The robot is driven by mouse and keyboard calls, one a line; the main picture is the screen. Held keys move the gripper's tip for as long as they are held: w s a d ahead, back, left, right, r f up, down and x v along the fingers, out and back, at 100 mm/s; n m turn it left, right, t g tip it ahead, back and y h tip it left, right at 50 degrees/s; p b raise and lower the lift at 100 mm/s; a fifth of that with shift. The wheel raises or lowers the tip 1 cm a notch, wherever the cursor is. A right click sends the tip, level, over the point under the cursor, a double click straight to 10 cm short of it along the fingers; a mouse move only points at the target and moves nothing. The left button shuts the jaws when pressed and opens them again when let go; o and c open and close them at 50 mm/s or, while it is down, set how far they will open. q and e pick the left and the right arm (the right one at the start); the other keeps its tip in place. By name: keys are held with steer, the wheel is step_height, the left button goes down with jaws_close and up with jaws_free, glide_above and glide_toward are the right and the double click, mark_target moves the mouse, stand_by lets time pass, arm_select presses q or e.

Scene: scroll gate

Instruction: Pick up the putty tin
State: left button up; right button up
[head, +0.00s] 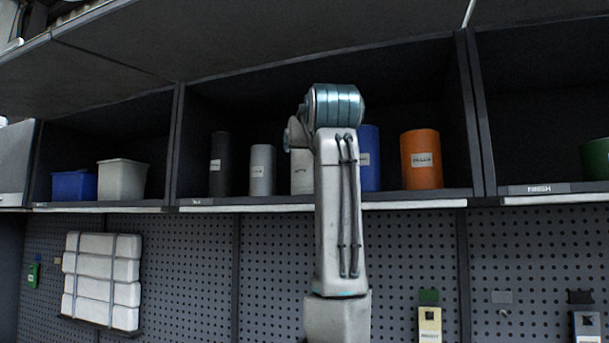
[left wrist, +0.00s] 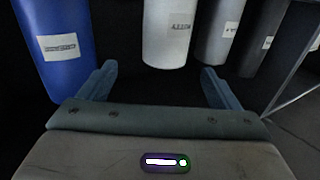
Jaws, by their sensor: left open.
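Several cylindrical tins stand on the middle shelf; their labels are too small to read, so I cannot tell by text which is the putty tin. A pale tin (head: 302,174) is partly hidden behind my arm in the head view. In the left wrist view the pale tin (left wrist: 167,35) stands in line with the gap of my left gripper (left wrist: 158,70), which is open and empty, with one finger on each side of the gap. I cannot tell whether the tips reach the tin. The head view hides this gripper behind the arm. My right gripper is not in view.
A blue tin (head: 369,158) and a grey tin (head: 262,170) flank the pale tin. A black tin (head: 219,165) and an orange tin (head: 422,160) stand farther out. Shelf dividers (head: 174,145) bound the bay. Blue (head: 74,186) and white bins (head: 122,181) stand left.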

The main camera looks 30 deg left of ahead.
mark_target(305, 154)
arm_select(q)
steer(key=p+x, duration=0.2)
steer(key=x, duration=0.2)
steer(key=p+x, duration=0.3)
steer(key=x, duration=0.1)
steer(key=shift+a+r, duration=0.15)
steer(key=shift+a, duration=0.35)
steer(key=shift+w+a+f, duration=0.2)
steer(key=shift+a+f, duration=0.05)
steer(key=shift+d+r, duration=0.1)
steer(key=shift+d, duration=0.15)
steer(key=c, duration=0.8)
steer(key=shift+s, duration=0.1)
steer(key=c, duration=0.6)
steer(key=shift+a, duration=0.1)
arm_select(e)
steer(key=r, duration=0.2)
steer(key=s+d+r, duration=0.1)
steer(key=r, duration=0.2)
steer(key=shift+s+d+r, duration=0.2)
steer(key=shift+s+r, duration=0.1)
arm_select(q)
steer(key=shift+r, duration=0.1)
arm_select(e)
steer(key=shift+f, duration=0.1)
